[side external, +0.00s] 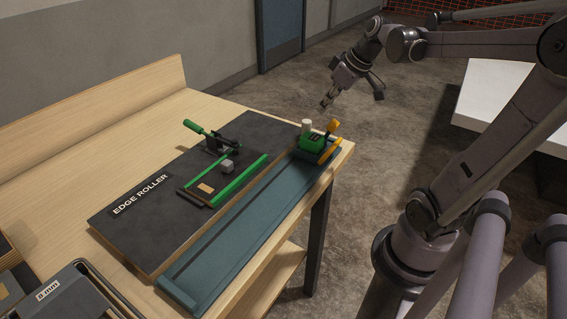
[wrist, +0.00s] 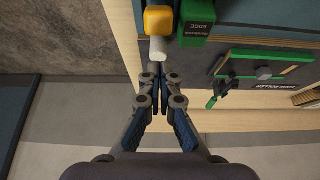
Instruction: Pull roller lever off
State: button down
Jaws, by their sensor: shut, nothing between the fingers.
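The black board marked EDGE ROLLER (side external: 150,215) lies on the wooden table. It carries a lever with a green handle (side external: 195,127), tilted up at its back edge. A green block (side external: 312,142) with a yellow-knobbed lever (side external: 333,125) and a pale cylinder (side external: 306,125) stands at the right end. I cannot tell which lever is the roller lever. My gripper (side external: 327,104) is shut and empty, in the air beyond that end. In the wrist view my fingertips (wrist: 158,82) point toward the pale cylinder (wrist: 158,50), beside the yellow knob (wrist: 159,19) and green block (wrist: 196,24).
A blue-green rail (side external: 245,220) runs along the table's front edge. Green guide bars (side external: 240,180) and a small grey block (side external: 227,167) sit on the board. A dark tray marked 8 mm (side external: 70,295) is at bottom left. Bare floor lies beyond the table's right end.

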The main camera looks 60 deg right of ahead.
notch_tip(320, 180, up, 9)
send_over(334, 122)
dwell(0.9)
jog(key=a+f, duration=0.6)
jog(key=a, duration=0.4)
jog(key=w+a+f+t, duration=0.1)
jog(key=a+f, duration=0.6)
jog(key=a, duration=0.3)
jog(key=shift+w+t, duration=0.25)
jog(key=shift+t, duration=0.05)
jog(key=shift+a+f, duration=0.1)
